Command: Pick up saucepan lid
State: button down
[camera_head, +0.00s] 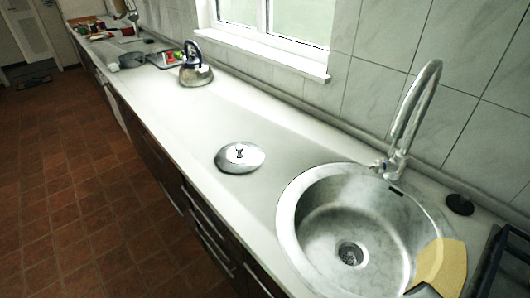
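The saucepan lid (240,158) is a round, shiny metal lid with a small dark knob on top. It lies flat on the white countertop, left of the sink and close to the counter's front edge. Nothing covers it. My gripper cannot be made out in the head view.
A round metal sink (350,235) with a tall tap (412,115) is at the right. A yellow item (440,266) lies at its front right rim. A kettle (195,72) stands farther back, with a grey pan (131,60) beyond. The counter around the lid is clear.

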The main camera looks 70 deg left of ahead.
aim_at(241, 157)
jog(key=j+u, duration=0.2)
jog(key=u, duration=0.2)
jog(key=j+u, duration=0.45)
jog(key=u, duration=0.3)
jog(key=l+u, duration=0.2)
jog(key=u, duration=0.25)
jog(key=k+l+u, duration=0.1)
jog(key=u, duration=0.35)
jog(key=k+l+u, duration=0.15)
jog(key=u, duration=0.3)
jog(key=i+j+u, duration=0.2)
jog(key=u, duration=0.15)
jog(key=i+j+u, duration=0.2)
jog(key=u, duration=0.15)
jog(key=i+u, duration=0.3)
jog(key=i+j, duration=0.1)
jog(key=i, duration=0.25)
jog(key=i+j+z, duration=0.1)
jog(key=i, duration=0.25)
jog(key=i+j+z, duration=0.1)
jog(key=i+z, duration=0.15)
jog(key=z, duration=0.15)
jog(key=i+j+z, duration=0.2)
jog(key=z, duration=0.2)
jog(key=i+j+z, duration=0.2)
jog(key=z, duration=0.25)
jog(key=i+j+z, duration=0.15)
jog(key=j+z, duration=0.25)
